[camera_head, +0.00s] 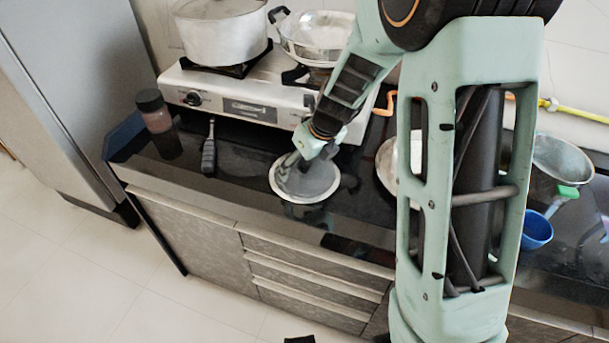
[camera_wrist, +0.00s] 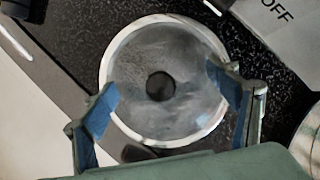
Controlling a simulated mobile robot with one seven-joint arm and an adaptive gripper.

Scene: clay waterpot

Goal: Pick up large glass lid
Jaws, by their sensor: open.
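The large glass lid (camera_head: 316,188) lies flat on the dark counter in front of the stove, a round pane with a pale metal rim. In the wrist view the lid (camera_wrist: 160,45) fills the middle, with its round black knob (camera_wrist: 160,86) at the centre. My gripper (camera_head: 300,160) is over the lid in the head view and hides part of it. In the wrist view my gripper (camera_wrist: 165,95) is open, its two blue-padded fingers apart on either side of the knob. Nothing is between them but the view of the knob; I cannot tell their height above the glass.
A stove (camera_head: 225,98) with a large pot (camera_head: 222,35) and a pan (camera_head: 318,38) stands behind. Another round metal piece (camera_head: 388,165) is close right of the lid. A blue cup (camera_head: 537,232) stands farther right.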

